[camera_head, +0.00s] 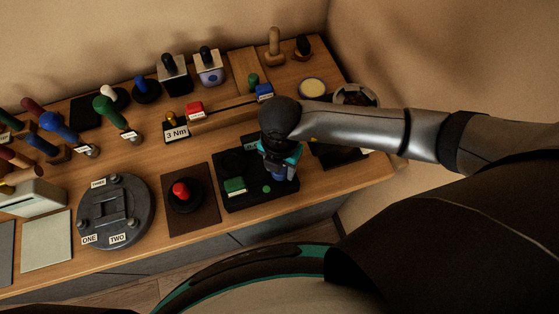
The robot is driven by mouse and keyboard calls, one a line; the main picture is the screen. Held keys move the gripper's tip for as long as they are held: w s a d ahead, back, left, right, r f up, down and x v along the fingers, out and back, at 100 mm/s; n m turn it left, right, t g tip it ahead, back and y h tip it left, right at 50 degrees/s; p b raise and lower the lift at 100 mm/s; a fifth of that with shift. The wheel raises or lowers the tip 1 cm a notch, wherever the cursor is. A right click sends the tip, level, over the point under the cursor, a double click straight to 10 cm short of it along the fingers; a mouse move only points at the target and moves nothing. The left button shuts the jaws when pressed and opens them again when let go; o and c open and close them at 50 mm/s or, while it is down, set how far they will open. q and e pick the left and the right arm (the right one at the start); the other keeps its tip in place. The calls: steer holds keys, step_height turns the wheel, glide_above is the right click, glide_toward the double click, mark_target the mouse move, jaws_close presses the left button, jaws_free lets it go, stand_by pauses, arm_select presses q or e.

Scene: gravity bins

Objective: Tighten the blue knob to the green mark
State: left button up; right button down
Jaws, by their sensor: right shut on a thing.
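My right gripper (280,176) reaches in from the right and points down over a black panel (232,203) near the table's front edge. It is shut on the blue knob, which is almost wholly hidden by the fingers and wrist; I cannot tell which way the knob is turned. A small round green mark (267,189) shows on the panel just left of the fingers. A green block (235,185) with a white label sits further left on the same panel. My left gripper is not in view.
A red button (181,191) on a brown plate and a grey disc (100,212) labelled ONE, TWO, THREE stand to the left. A "3 Nm" sign (177,133), a red block (195,109) and several coloured-handled tools are behind. A dark bowl (356,94) stands at the back right.

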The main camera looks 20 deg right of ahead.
steer(key=m+p, duration=0.1)
steer(key=m, duration=0.1)
steer(key=shift+s+m, duration=0.15)
steer(key=shift+m, duration=0.15)
steer(key=shift+f+m, duration=0.15)
steer(key=shift+m, duration=0.15)
steer(key=shift+c, duration=2.2)
jaws_free()
step_height(320, 180, up, 3)
steer(key=p, duration=0.3)
steer(key=shift+r+p, duration=0.5)
steer(key=shift+r, duration=0.6)
